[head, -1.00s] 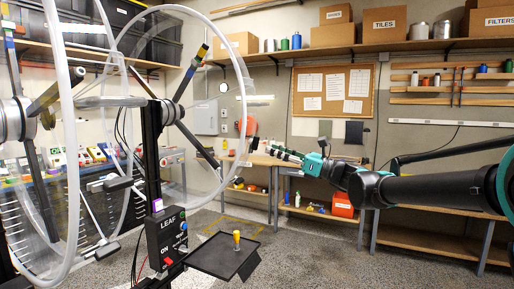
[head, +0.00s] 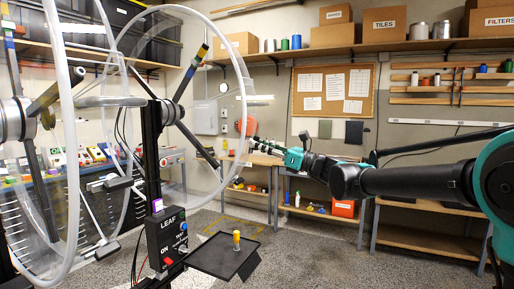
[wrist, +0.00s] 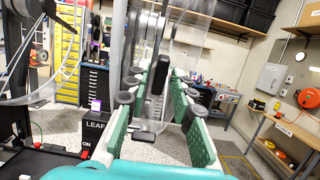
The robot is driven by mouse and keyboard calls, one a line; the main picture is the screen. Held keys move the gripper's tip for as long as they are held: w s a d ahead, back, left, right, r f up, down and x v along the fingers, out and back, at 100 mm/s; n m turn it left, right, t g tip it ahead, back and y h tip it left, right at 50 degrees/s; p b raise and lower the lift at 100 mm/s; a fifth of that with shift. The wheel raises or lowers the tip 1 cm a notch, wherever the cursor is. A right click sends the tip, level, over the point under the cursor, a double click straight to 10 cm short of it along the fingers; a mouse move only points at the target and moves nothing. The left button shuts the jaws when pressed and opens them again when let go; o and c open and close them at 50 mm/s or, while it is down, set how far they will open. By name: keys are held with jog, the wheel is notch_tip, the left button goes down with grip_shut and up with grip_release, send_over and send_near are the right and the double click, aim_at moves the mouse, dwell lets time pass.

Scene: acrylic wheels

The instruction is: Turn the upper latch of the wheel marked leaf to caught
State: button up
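The large clear acrylic wheel (head: 243,75) stands at the left in the head view, beside the black control box marked LEAF (head: 168,235). My gripper (head: 254,142) is at the wheel's right rim in the head view. In the wrist view, its two green-padded fingers (wrist: 161,88) are spread apart. A dark upright piece (wrist: 158,75), perhaps a latch, shows between the fingertips; I cannot tell whether they touch it. A second dark block (wrist: 144,137) appears lower between the fingers. Latch markings are too small to read.
A black tray with a yellow-topped knob (head: 236,240) stands beside the LEAF box. A workbench (head: 265,160) is behind my gripper. Another clear hoop (head: 70,130) is at the far left. Open floor lies at the lower right.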

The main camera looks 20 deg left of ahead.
grip_shut()
jog(key=m, duration=0.4)
jog(key=shift+m, duration=0.4)
jog(key=m, duration=0.4)
jog(key=shift+m, duration=0.3)
